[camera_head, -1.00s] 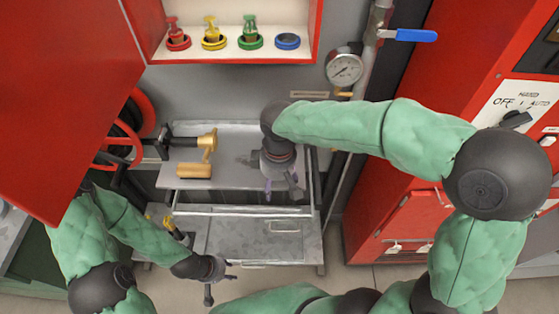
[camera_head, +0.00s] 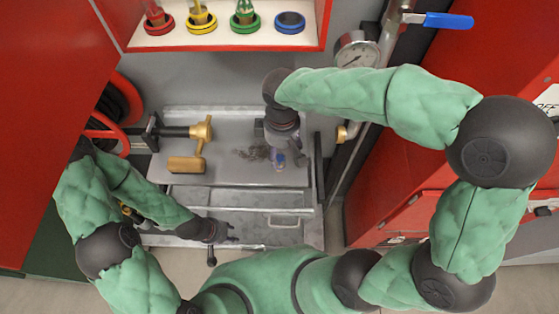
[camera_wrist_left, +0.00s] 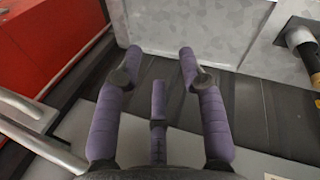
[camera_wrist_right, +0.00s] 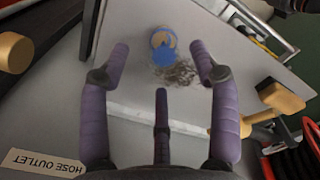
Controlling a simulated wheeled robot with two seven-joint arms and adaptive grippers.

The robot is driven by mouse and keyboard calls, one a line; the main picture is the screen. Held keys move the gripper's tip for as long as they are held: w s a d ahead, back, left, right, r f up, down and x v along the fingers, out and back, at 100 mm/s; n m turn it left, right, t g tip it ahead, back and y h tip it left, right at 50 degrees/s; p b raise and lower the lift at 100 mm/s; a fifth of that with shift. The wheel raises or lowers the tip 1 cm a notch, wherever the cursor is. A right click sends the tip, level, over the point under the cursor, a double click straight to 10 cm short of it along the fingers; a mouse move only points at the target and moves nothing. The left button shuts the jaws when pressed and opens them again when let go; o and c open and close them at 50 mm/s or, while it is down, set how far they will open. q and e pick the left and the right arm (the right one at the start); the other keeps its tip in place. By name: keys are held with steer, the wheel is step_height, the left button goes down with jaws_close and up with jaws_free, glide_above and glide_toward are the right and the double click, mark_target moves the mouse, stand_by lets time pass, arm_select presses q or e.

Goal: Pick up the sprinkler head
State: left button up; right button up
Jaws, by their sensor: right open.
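A blue sprinkler head (camera_wrist_right: 163,42) lies on the grey top of the metal cart, beside a dark smudge. In the head view only a small blue part of it (camera_head: 280,159) shows, mostly hidden by my right gripper. My right gripper (camera_head: 287,160) points down over the cart top. In the right wrist view its fingers (camera_wrist_right: 160,62) are spread, with the blue head ahead between the fingertips and nothing held. My left gripper (camera_head: 226,238) is low in front of the cart. In the left wrist view its fingers (camera_wrist_left: 160,58) are apart and empty.
A red cabinet shelf (camera_head: 222,41) above holds red, yellow and green sprinkler heads in rings; the blue ring (camera_head: 290,22) is empty. A pipe with gauge (camera_head: 356,51) stands right.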

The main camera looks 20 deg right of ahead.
mark_target(279, 157)
steer(key=f, duration=0.1)
steer(key=f+b, duration=0.1)
steer(key=f, duration=0.3)
steer(key=shift+w+a+b, duration=0.3)
steer(key=shift+a+b, duration=0.05)
steer(key=shift+f, duration=0.3)
jaws_close()
